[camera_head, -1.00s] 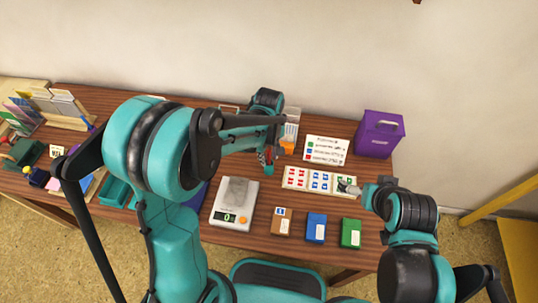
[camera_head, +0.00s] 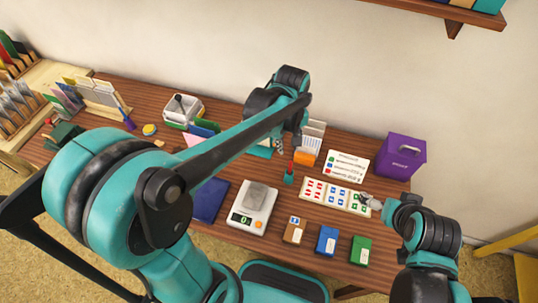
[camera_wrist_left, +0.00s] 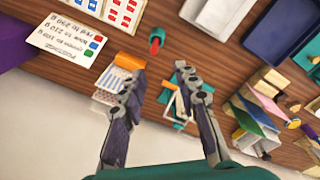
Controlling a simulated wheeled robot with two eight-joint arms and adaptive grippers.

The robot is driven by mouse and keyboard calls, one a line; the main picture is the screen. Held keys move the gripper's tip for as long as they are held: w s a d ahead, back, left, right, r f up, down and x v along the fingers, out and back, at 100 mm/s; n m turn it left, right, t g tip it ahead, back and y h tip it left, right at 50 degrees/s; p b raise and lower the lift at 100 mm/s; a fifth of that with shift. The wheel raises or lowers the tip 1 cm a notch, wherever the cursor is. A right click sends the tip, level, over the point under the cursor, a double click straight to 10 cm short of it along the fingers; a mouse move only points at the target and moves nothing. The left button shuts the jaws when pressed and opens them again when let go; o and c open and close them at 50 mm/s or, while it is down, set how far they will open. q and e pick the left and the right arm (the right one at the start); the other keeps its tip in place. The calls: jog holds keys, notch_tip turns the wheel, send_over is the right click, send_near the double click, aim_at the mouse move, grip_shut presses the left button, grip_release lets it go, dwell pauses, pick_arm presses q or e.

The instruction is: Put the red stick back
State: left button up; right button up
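The red stick (camera_head: 291,167) stands upright in a small teal holder (camera_head: 289,179), just left of the white card (camera_head: 312,184) with red, blue and green marks. In the left wrist view the red stick (camera_wrist_left: 156,42) shows beyond my fingertips, clear of them. My left gripper (camera_head: 279,146) is behind and left of the stick in the head view. In the left wrist view my left gripper (camera_wrist_left: 158,78) is open, with nothing between its fingers. My right gripper (camera_head: 367,201) is at the card's right end; its fingers are too small to read.
A scale (camera_head: 251,207) and brown (camera_head: 295,230), blue (camera_head: 327,240) and green (camera_head: 360,250) inkpads line the front. A text sign (camera_head: 346,163) and purple box (camera_head: 401,156) stand at back right. An orange-fronted paper holder (camera_head: 305,157) is close behind the stick.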

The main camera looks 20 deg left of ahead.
pick_arm(q)
jog(key=s+a+r+m+t, duration=0.2)
jog(key=s+a+m+t, duration=0.1)
jog(key=s, duration=0.3)
jog(key=s+a+r+m+t, duration=0.2)
jog(key=s+a+m+t, duration=0.1)
jog(key=s+m, duration=0.2)
jog(key=shift+s+a, duration=0.35)
jog(key=shift+s, duration=0.35)
